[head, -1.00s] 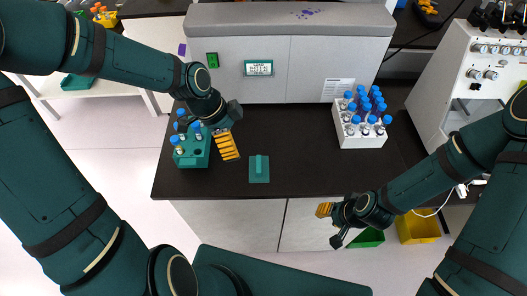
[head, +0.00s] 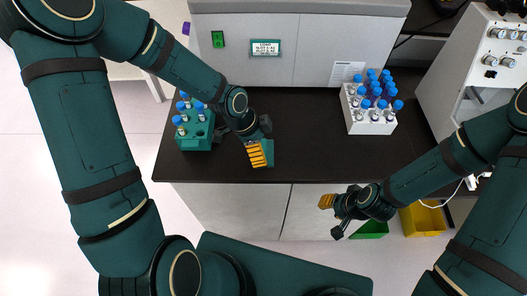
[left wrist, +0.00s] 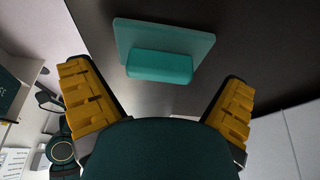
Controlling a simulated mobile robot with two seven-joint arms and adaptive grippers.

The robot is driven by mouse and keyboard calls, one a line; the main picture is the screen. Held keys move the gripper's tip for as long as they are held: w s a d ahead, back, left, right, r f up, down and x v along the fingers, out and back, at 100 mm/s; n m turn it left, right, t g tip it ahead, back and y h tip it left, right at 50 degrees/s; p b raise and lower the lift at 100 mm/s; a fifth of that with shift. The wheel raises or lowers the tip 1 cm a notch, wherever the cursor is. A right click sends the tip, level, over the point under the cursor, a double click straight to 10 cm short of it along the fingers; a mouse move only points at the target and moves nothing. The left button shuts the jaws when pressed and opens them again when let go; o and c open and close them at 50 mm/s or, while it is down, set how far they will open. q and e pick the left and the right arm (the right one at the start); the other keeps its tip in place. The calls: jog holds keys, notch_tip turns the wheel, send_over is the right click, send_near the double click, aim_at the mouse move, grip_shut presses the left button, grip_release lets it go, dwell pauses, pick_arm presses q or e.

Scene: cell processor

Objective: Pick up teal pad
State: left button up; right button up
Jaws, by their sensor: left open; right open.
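The teal pad (head: 268,147) lies on the dark benchtop near its front edge, partly hidden by my left gripper in the head view. In the left wrist view the teal pad (left wrist: 163,50) is a flat plate with a raised block handle, ahead of and between the fingers. My left gripper (head: 257,155) is over the pad; its yellow fingers (left wrist: 158,100) are spread wide with nothing between them. My right gripper (head: 328,202) is off the front of the bench at the right, in front of the cabinet, holding nothing I can see.
A teal rack (head: 196,140) with blue-capped tubes stands left of my left gripper. A white rack (head: 371,126) of several blue-capped vials stands at the right. A grey machine (head: 290,50) closes off the back. The bench middle is clear.

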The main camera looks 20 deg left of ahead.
pick_arm(q)
jog(key=shift+d+f, duration=0.2)
jog(key=shift+f, duration=0.3)
jog(key=shift+r, duration=0.1)
jog(key=c, duration=1.2)
